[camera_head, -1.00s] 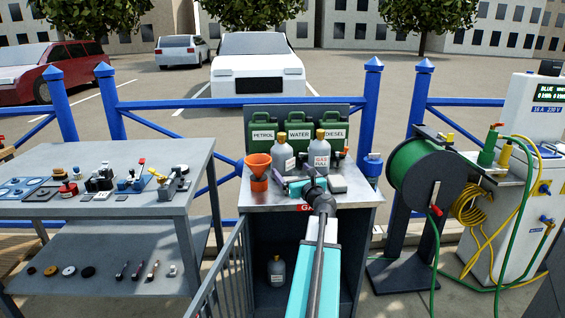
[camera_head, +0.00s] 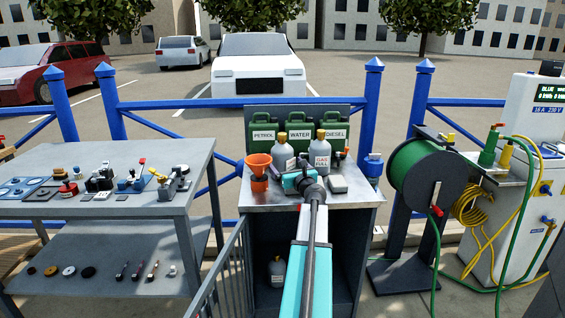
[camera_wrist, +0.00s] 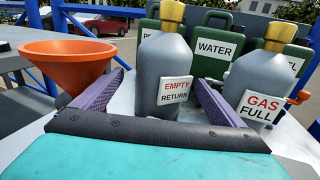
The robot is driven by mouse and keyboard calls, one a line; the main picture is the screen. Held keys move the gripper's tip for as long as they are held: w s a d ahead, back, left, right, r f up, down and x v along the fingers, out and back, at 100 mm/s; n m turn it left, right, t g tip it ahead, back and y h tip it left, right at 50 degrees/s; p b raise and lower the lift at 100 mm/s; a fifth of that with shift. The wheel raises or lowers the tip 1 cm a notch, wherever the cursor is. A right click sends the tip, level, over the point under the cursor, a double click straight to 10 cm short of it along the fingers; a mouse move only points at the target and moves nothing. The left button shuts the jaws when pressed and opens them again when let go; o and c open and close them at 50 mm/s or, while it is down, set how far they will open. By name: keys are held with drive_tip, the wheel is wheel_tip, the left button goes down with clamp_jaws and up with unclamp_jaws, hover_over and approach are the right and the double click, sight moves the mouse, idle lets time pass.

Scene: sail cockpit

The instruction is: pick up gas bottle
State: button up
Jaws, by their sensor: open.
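Two grey gas bottles with brass-coloured tops stand upright side by side on the counter. The left bottle (camera_head: 283,152) carries a label that reads "EMPTY RETURN" in the wrist view (camera_wrist: 168,70). The right bottle (camera_head: 320,152) is labelled "GAS FULL" and also shows in the wrist view (camera_wrist: 257,82). My gripper (camera_wrist: 152,87) is open, with its purple fingers apart and pointing at the "EMPTY RETURN" bottle. That bottle appears between the fingertips; I cannot tell whether they touch it. The "GAS FULL" bottle is outside the right finger. In the head view my wrist hides part of the counter.
An orange funnel (camera_wrist: 65,65) stands close to the left finger. Green cans labelled PETROL (camera_head: 262,133), WATER (camera_head: 298,132) and DIESEL (camera_head: 334,133) stand behind the bottles. A grey item (camera_head: 337,184) lies at the counter's right. Another bottle (camera_head: 277,271) stands on the lower shelf.

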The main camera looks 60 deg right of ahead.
drive_tip(key=shift+d+x, duration=0.2)
drive_tip(key=shift+x, duration=2.3)
drive_tip(key=shift+c, duration=0.3)
drive_tip(key=c, duration=1.8)
drive_tip(key=shift+r, duration=0.1)
drive_tip(key=shift+c, duration=0.8)
drive_tip(key=shift+r, duration=0.1)
